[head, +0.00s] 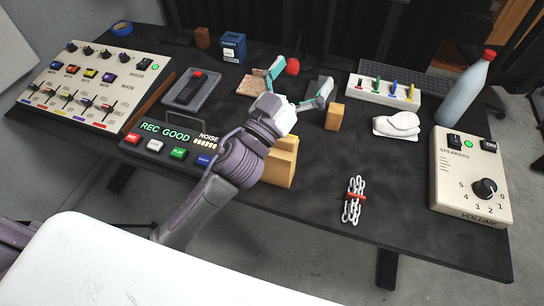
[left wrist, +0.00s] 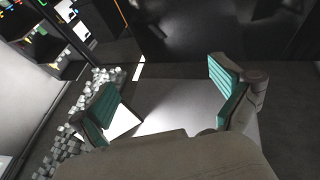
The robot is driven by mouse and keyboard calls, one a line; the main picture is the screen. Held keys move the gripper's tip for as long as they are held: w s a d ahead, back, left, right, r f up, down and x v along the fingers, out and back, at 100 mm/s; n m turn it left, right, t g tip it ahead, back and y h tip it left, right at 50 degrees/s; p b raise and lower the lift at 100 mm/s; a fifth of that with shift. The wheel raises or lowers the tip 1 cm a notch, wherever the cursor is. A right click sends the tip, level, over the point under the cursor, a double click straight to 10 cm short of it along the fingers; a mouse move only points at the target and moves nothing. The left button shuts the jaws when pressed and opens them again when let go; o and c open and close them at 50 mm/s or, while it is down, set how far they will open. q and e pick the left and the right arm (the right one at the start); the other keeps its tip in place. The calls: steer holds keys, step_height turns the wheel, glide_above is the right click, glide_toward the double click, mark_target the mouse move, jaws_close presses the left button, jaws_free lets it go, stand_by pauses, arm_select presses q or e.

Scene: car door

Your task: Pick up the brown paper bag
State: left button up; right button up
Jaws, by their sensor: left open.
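I cannot single out a brown paper bag for certain. A tan, box-like item (head: 284,162) stands upright near the middle of the table in the head view, partly hidden behind my left forearm. A smaller tan block (head: 334,117) stands just right of my left gripper. My left gripper (head: 301,77) is open and empty, its teal fingers spread apart above the back middle of the table. In the left wrist view the same gripper (left wrist: 162,80) has nothing between its fingers, and no bag shows there. My right gripper is not in view.
A mixer panel (head: 90,85), a REC GOOD console (head: 172,143) and a grey tray (head: 190,90) fill the left. A speakers box (head: 468,185), a bottle (head: 466,90) and a switch strip (head: 384,92) stand right. A white chain (head: 354,200) lies in front, with bare tabletop around it.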

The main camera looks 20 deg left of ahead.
arm_select(q)
steer(key=s+d+r+m+g+h, duration=0.3)
steer(key=d+m+g+h, duration=0.4)
steer(key=m+g, duration=0.15)
steer(key=s+d+r+m+g+h, duration=0.3)
steer(key=s+d+m+g+h, duration=0.1)
steer(key=d+m+g+h, duration=0.4)
steer(key=n+g+y, duration=0.2)
steer(key=g+y, duration=0.2)
steer(key=y, duration=1.9)
glide_above(271, 156)
steer(key=w, duration=0.4)
step_height(271, 156, down, 14)
steer(key=r, duration=0.1)
steer(key=f, duration=0.8)
steer(key=shift+a+f, duration=0.1)
steer(key=shift+a, duration=0.3)
steer(key=f+p, duration=0.1)
steer(key=f, duration=0.1)
steer(key=f+p, duration=0.1)
steer(key=f, duration=0.2)
steer(key=shift+s+a+f, duration=0.1)
steer(key=shift+a+f, duration=0.1)
steer(key=shift+f, duration=0.2)
steer(key=c, duration=1.2)
